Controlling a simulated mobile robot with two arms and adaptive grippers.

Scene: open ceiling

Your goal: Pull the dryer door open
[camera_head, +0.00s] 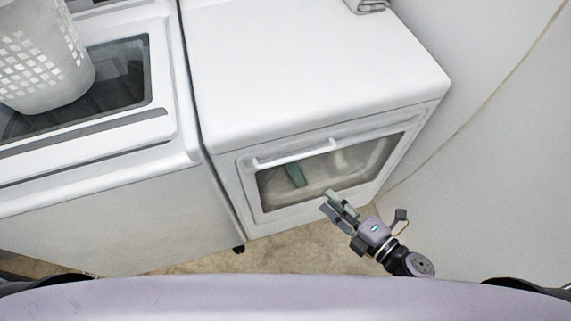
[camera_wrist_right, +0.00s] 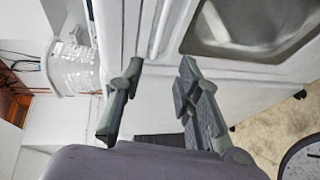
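The white dryer (camera_head: 310,60) stands at the centre, with its door (camera_head: 250,190) on the front and apparently closed. A white bar handle (camera_head: 295,154) runs along the top of the door above a dark window (camera_head: 325,175). Something green shows behind the glass. My right gripper (camera_head: 335,202) is in front of the lower part of the door, below the handle, and holds nothing. In the right wrist view, its two fingers (camera_wrist_right: 160,68) are spread apart, with the white handle bar (camera_wrist_right: 160,30) beyond them and the window (camera_wrist_right: 255,25) to the right. My left gripper is not in view.
A white washer (camera_head: 100,190) stands left of the dryer, with a white laundry basket (camera_head: 40,60) on top. A folded grey cloth (camera_head: 367,5) lies on the dryer's back edge. A pale wall (camera_head: 490,150) is close on the right. Bare floor (camera_head: 290,255) shows in front.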

